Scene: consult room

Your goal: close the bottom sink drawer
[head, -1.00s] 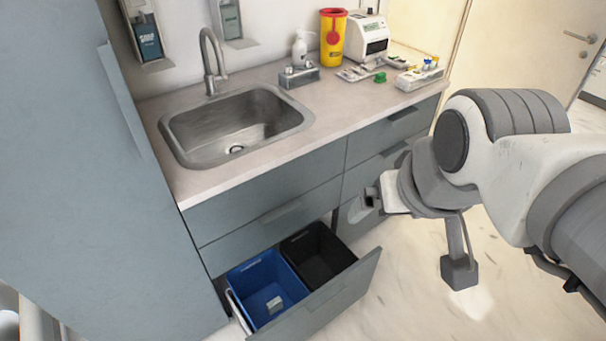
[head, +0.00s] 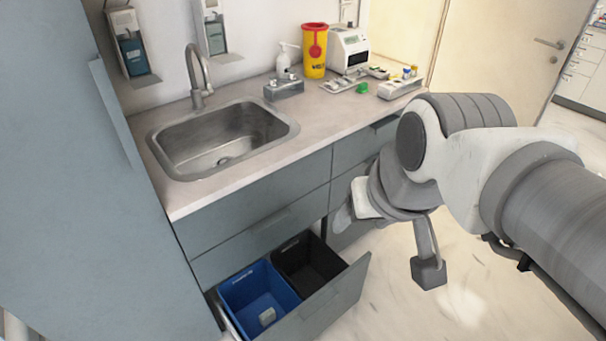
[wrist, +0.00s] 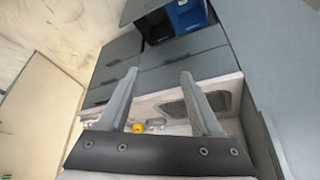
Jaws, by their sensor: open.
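The bottom sink drawer (head: 327,301) is pulled out below the sink (head: 222,139). It holds a blue bin (head: 242,287) with a small pale item inside and a black bin (head: 318,262). In the wrist view the open drawer (wrist: 179,43) shows at the top, with the blue bin (wrist: 188,14) in it. My gripper (wrist: 157,78) is open and empty, its two fingers spread in front of the cabinet fronts. In the head view my gripper (head: 347,213) is mostly hidden by my wrist, to the right of and above the drawer, with no contact visible.
The counter (head: 310,106) carries a yellow sharps container (head: 314,52), a white device (head: 349,50), a pump bottle (head: 283,58) and small trays. A tall grey-blue cabinet (head: 75,200) stands left of the drawer. Open floor (head: 430,310) lies to the right.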

